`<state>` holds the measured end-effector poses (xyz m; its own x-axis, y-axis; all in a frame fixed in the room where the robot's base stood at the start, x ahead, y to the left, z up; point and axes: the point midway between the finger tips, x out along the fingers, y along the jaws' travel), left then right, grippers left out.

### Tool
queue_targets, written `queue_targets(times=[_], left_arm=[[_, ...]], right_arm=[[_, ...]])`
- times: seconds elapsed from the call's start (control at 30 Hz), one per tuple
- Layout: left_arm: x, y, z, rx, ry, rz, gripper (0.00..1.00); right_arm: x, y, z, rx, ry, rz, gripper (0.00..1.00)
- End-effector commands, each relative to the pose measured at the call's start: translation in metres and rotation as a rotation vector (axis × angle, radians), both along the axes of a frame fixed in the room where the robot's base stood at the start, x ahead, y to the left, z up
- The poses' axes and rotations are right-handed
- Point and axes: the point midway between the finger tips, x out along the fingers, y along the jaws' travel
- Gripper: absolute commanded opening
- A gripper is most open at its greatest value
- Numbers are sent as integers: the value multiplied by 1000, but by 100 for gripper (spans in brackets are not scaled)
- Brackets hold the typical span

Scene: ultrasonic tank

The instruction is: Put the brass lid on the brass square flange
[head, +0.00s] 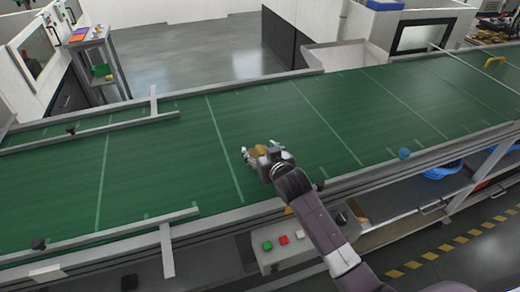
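My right gripper (259,151) is over the green conveyor belt, near the middle of the picture, with its arm reaching in from the lower right. A small brass-coloured piece (259,151) shows between its fingers. The fingers lie on either side of it, but I cannot tell whether they press on it. It is too small to tell whether this piece is the brass lid, the brass square flange, or both together. No other brass piece stands out on the belt. My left gripper is not in view.
The green belt (350,110) is otherwise clear, with metal guide rails (100,130) at left. A button box (283,243) is at the belt's near side. A blue basket (440,172) sits on a shelf at right. A side table (95,55) stands at back left.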

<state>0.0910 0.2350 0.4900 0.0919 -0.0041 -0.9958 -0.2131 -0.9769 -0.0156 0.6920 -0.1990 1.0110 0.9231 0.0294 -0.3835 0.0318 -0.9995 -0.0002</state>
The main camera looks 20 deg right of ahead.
Motion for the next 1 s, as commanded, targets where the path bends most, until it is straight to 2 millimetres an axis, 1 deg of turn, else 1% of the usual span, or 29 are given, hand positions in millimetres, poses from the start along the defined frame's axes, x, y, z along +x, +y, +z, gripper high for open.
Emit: queue_targets(times=[0.23, 0.33, 0.43, 0.57, 0.9, 1.0], left_arm=[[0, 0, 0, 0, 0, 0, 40], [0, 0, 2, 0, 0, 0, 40], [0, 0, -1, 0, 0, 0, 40], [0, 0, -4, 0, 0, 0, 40], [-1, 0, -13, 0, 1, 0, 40], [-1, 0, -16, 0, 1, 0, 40]], right_arm=[[0, 0, 1, 0, 0, 0, 62], [0, 0, 5, -1, -1, 0, 62], [-7, 0, 5, 0, -1, 0, 62], [-23, -1, 11, 0, -1, 0, 62], [-77, -2, 33, 0, -1, 1, 62], [-91, -3, 39, 0, 0, 0, 62]])
